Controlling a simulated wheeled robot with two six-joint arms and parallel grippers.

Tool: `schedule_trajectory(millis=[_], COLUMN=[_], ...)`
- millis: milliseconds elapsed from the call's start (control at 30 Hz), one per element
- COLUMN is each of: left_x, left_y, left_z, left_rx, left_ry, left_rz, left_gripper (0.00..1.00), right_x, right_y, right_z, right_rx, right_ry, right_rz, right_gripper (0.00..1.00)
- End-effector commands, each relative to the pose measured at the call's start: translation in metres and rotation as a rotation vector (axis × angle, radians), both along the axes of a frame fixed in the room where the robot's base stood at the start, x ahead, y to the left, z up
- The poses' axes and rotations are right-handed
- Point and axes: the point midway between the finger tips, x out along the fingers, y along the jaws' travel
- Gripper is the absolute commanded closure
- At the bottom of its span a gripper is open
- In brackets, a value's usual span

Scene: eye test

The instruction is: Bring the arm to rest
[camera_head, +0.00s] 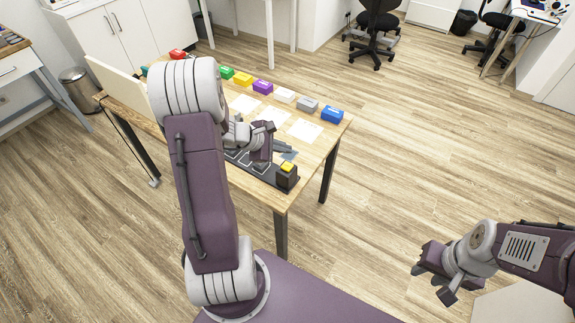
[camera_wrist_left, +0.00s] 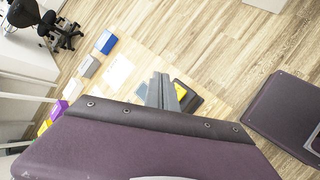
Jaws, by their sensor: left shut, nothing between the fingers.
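My left gripper (camera_head: 288,149) is shut and empty above the right part of the wooden table (camera_head: 275,196). In the left wrist view its grey fingers (camera_wrist_left: 160,92) are together, with nothing between them. Its arm rises in front of the table and hides part of it. My right gripper (camera_head: 433,284) is off to the right of the table, over the floor, with its fingers apart and nothing seen between them.
A dark tray (camera_head: 262,174) with a yellow-topped block (camera_head: 287,168) lies along the table's near edge.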

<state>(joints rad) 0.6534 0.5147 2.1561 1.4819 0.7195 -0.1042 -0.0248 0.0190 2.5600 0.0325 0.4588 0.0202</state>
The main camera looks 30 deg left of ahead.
Motion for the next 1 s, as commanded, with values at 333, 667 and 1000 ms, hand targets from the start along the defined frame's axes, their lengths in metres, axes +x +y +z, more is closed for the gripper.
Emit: schedule_trajectory(millis=[333,667,1000], left_x=[0.001,-0.058,-0.179], left_y=[-0.002,-0.177,-0.129], left_z=[0.0,0.036,-0.003], left_rx=[0.0,0.262,0.906], left_ry=[0.0,-0.038,0.052], left_rz=[-0.006,-0.731,-1.615], left_gripper=[1.0,1.0,1.0], right_x=[0.0,0.0,0.0], right_y=[0.0,0.0,0.0], right_z=[0.0,0.0,0.0], right_rx=[0.0,0.0,0.0], right_ry=[0.0,0.0,0.0], right_rz=[0.0,0.0,0.0], right_gripper=[0.66,0.66,0.66])
